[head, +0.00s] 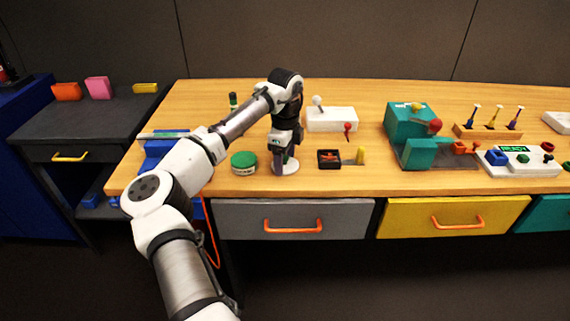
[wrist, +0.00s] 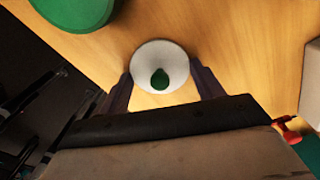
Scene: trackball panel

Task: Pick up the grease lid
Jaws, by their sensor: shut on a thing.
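A round white disc with a green knob (wrist: 160,68), which I take to be the grease lid, is between my fingertips in the wrist view. In the head view the grease lid (head: 290,169) shows as a pale disc under my gripper (head: 283,160), at or just above the wooden bench top. My gripper (wrist: 160,82) points down and is shut on the lid, one finger at each side of its rim. A green tin with a pale label band (head: 244,163) stands just left; its green top (wrist: 78,8) also shows in the wrist view.
A small dark box (head: 329,159) with a yellow knob beside it stands to the right. A white switch box (head: 332,119) is behind it. A teal machine (head: 410,130) stands further right. The wooden bench top (head: 230,188) is clear along its front edge.

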